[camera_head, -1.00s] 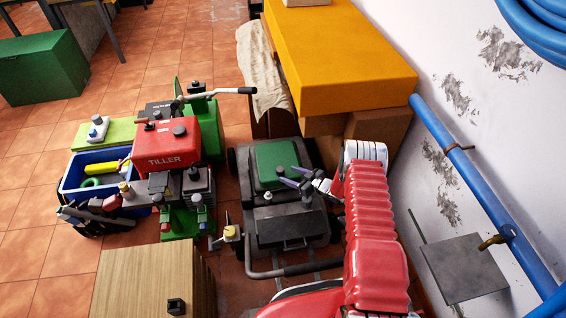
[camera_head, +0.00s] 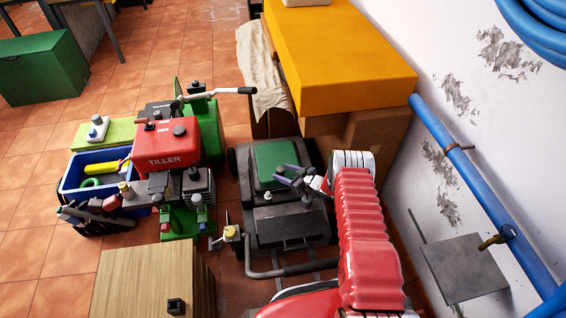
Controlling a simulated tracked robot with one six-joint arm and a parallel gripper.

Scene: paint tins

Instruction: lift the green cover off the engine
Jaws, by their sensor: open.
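The green cover (camera_head: 272,158) lies on top of the dark engine body (camera_head: 262,207) of the mower, right of the red tiller. It looks level and seated there. My gripper (camera_head: 286,174) is open, with its two dark fingers pointing left at the cover's right part. The fingertips overlap the cover's right edge in this view. I cannot tell whether they touch it or hover above it. Nothing shows between the fingers. My red arm comes in from the lower right and hides part of the mower's right side.
The red tiller (camera_head: 170,142) stands close on the left. A yellow-topped bench (camera_head: 340,60) is behind, with cardboard boxes (camera_head: 375,135) below its near end. A wooden box (camera_head: 150,280) is in front at left. A white wall with a blue pipe (camera_head: 470,180) bounds the right.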

